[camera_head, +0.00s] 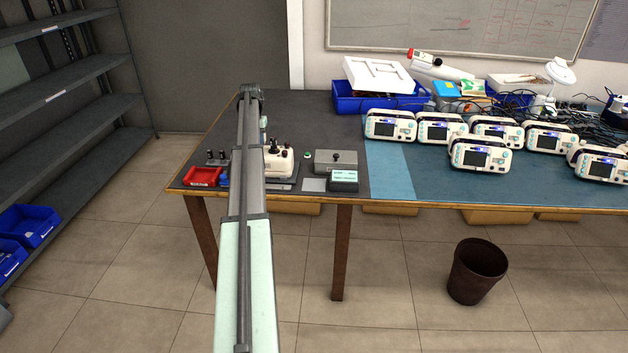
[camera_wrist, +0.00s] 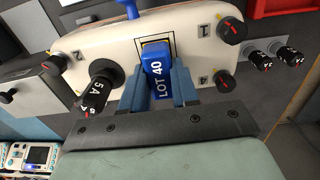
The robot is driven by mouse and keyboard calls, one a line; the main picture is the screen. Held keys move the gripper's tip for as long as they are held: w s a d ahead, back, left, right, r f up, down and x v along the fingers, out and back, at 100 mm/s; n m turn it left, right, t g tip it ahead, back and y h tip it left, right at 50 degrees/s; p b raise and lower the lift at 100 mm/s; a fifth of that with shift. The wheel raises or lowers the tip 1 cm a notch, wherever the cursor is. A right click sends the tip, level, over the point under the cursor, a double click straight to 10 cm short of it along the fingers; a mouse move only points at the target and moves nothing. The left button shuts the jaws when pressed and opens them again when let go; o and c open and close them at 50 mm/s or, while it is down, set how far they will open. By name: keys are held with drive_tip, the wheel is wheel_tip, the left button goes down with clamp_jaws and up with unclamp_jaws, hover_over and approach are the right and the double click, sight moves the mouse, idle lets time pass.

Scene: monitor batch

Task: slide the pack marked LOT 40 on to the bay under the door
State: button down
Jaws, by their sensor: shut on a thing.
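The blue pack marked LOT 40 (camera_wrist: 158,75) is between the fingers of my gripper (camera_wrist: 157,90) in the wrist view. The gripper is shut on its sides. The pack's far end is at a dark, pale-edged opening in the cream device (camera_wrist: 200,45). I cannot tell how far in it reaches, or make out the bay and door clearly. In the head view, the cream device (camera_head: 280,164) stands on the dark mat; my arm hides the pack and gripper.
A red tray (camera_head: 201,177) lies left of the device. A grey box with a knob (camera_head: 335,159) and a pale-green-topped box (camera_head: 344,177) stand right of it. Several monitors (camera_head: 440,128) stand on the blue mat. A bin (camera_head: 476,272) is on the floor.

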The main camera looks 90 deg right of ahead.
drive_tip(key=shift+f, duration=0.1)
idle(0.4)
drive_tip(key=c, duration=0.8)
unclamp_jaws()
wheel_tip(320, 180, up, 14)
drive_tip(key=shift+f, duration=0.1)
